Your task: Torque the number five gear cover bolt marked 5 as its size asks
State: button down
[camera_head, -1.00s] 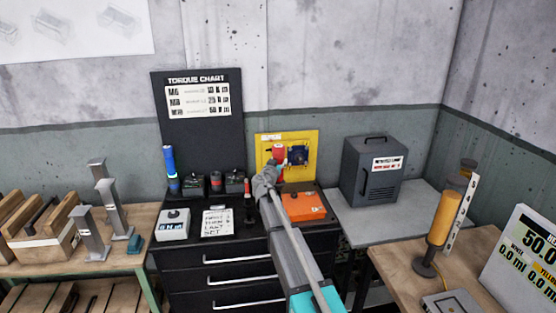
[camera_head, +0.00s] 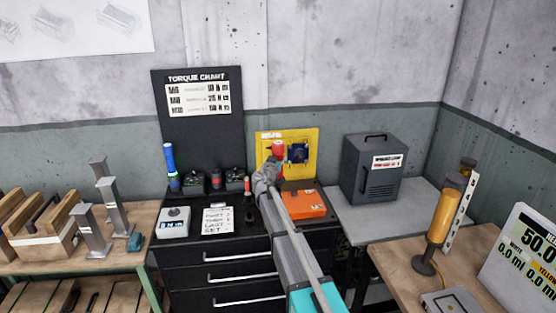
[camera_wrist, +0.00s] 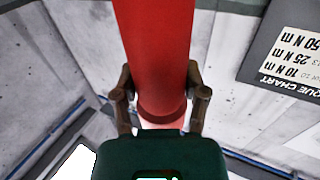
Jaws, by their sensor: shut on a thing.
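My gripper (camera_wrist: 160,100) is shut on a red cylindrical tool (camera_wrist: 155,45), which fills the middle of the wrist view. In the head view the red tool (camera_head: 278,148) is in front of the left part of a yellow panel (camera_head: 307,133). A dark blue gear cover (camera_head: 297,153) shows on that panel, just right of the tool. The bolts and their numbers are too small to read, and I cannot tell whether the tool touches one. The torque chart (camera_head: 198,98) hangs on a black board; the wrist view shows 10, 25 and 50 N m on it.
An orange case (camera_head: 303,205) and a white display box (camera_head: 173,223) sit on the black drawer cabinet (camera_head: 235,272). A blue-topped tool (camera_head: 170,165) stands at its back left. A dark grey box (camera_head: 374,167) is on the grey table at right. My arm crosses the cabinet front.

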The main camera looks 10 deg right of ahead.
aim_at(279, 176)
jog(key=shift+f+b, duration=2.9)
jog(key=shift+f, duration=0.1)
jog(key=shift+s+d+f+b, duration=0.1)
jog(key=shift+f+b, duration=1)
jog(key=shift+b, duration=0.05)
dwell(1.0)
jog(key=shift+r, duration=0.25)
dwell(0.7)
jog(key=shift+r+p, duration=2.25)
jog(key=shift+p, duration=0.3)
